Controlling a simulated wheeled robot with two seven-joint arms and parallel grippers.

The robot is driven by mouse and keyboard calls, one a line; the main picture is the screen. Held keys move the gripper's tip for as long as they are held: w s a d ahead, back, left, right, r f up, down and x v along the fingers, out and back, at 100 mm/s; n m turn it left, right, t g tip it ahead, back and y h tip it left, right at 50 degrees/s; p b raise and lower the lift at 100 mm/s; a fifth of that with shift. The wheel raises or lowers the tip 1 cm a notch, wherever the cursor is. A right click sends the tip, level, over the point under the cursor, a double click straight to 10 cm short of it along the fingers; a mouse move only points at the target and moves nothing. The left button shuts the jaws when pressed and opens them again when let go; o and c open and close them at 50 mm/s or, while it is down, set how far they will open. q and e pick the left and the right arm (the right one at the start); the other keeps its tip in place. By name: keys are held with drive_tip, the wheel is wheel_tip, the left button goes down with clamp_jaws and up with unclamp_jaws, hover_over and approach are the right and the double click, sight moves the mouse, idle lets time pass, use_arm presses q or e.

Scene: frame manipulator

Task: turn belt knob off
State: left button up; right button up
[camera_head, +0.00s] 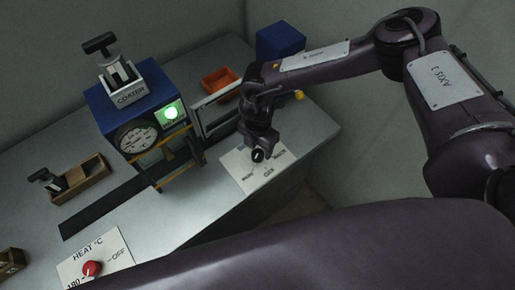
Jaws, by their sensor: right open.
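The belt knob is a small black knob (258,155) on a white label plate (244,171) on the grey table. The plate's lettering is too small to read surely. My right gripper (259,146) points down at the knob from above, close to it. Its jaws are open, but the fingertips are hard to make out, and I cannot tell whether they touch the knob. The arm hides part of the plate's top. My left gripper is not in view.
A blue coater machine (101,104) with a green light and dial stands over a dark belt (100,209). A red heat knob (92,268) sits at the front left. Behind are an orange tray (219,80) and a blue box (281,40). A wooden tray (84,179) lies left.

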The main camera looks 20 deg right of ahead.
sight(258, 153)
wheel_tip(258, 153, down, 4)
drive_tip(key=shift+w+r+p, duration=0.15)
drive_tip(key=shift+r+p, duration=0.05)
drive_tip(key=shift+p, duration=0.1)
drive_tip(key=shift+f, duration=0.35)
drive_tip(key=c, duration=1)
